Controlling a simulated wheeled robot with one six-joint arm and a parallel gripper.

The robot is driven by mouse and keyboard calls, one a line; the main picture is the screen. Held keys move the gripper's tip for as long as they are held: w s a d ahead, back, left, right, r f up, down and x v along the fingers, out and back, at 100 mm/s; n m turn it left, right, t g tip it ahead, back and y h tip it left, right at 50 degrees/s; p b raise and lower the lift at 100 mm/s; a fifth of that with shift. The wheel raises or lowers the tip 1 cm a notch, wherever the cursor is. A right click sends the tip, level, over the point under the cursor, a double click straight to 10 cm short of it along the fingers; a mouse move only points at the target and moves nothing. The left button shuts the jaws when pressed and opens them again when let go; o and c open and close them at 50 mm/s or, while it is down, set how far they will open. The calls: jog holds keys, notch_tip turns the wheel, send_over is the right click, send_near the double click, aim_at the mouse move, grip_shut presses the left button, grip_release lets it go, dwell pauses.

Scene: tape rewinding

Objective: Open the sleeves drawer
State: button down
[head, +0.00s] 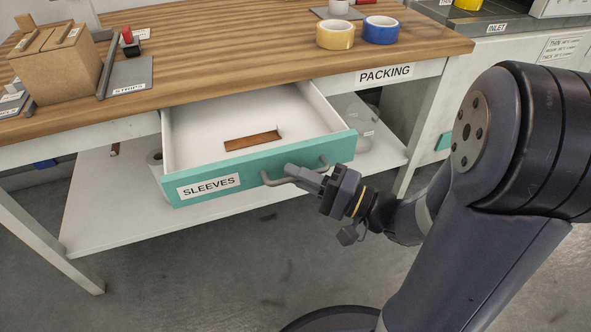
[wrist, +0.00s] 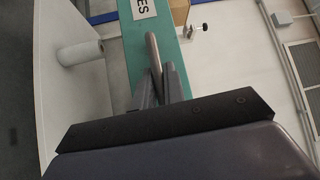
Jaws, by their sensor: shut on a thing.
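The sleeves drawer (head: 262,168) has a teal front with a white SLEEVES label. In the head view it stands pulled out from under the wooden tabletop, its white inside showing. A small brown piece (head: 252,141) lies on its floor. My gripper (head: 292,176) is at the drawer front, shut on the grey bar handle (head: 275,182). The wrist view shows the fingers (wrist: 158,88) at the handle (wrist: 153,50), beside the teal front (wrist: 130,50). Part of the handle is hidden by the fingers.
The packing table (head: 250,60) carries a brown box (head: 58,62), a yellow tape roll (head: 335,34) and a blue tape roll (head: 381,30). A white lower shelf (head: 110,215) lies beneath the drawer. The floor in front is clear apart from my own base and arm.

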jog(key=c, duration=1.8)
grip_release()
jog(key=shift+o, duration=0.2)
jog(key=v, duration=1.1)
jog(key=shift+p, duration=0.45)
jog(key=shift+a, duration=0.1)
jog(key=shift+b+x, duration=0.45)
jog(key=shift+x, duration=4.95)
